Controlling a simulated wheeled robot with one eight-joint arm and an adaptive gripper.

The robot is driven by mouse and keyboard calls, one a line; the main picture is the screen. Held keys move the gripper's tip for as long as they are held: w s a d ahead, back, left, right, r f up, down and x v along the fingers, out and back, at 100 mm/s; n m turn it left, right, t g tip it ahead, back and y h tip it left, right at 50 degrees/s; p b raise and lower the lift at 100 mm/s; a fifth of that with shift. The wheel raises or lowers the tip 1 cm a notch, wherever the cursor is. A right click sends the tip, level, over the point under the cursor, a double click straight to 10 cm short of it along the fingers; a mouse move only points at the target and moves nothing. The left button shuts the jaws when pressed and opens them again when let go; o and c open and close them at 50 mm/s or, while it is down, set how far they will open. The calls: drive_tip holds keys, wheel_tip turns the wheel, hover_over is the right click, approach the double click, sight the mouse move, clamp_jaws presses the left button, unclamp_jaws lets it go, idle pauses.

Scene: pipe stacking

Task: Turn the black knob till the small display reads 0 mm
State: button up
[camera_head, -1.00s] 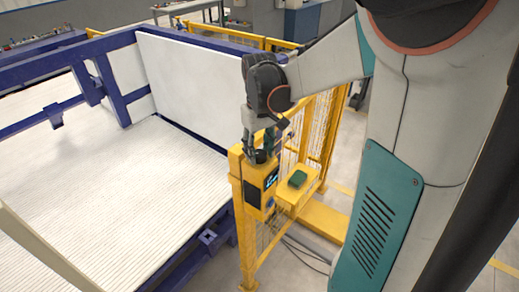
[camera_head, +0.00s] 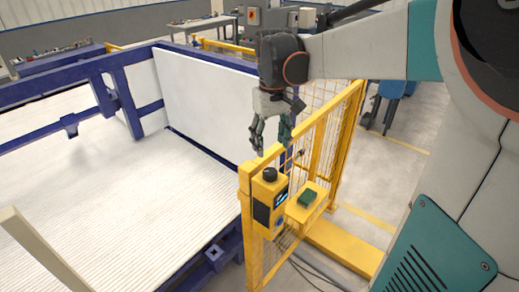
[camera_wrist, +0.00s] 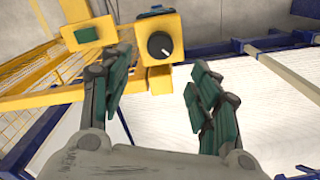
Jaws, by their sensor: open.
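The black knob (camera_head: 270,174) sits on top of the yellow control box (camera_head: 264,188). In the wrist view the knob (camera_wrist: 159,45) shows from above with a white pointer line on its face. The small display (camera_head: 281,197) is lit on the box's front face; its digits are too small to read. My gripper (camera_head: 271,149) is open and empty, above the knob and apart from it. In the wrist view my gripper's green-padded fingers (camera_wrist: 157,98) are spread wide, with the knob beyond the gap between them.
A yellow shelf with a green block (camera_head: 307,197) stands right of the box. A yellow mesh fence (camera_head: 335,140) runs behind. To the left is a blue frame (camera_head: 120,82) around a white ribbed bed (camera_head: 110,200).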

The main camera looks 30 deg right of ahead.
drive_tip(key=shift+r, duration=1.25)
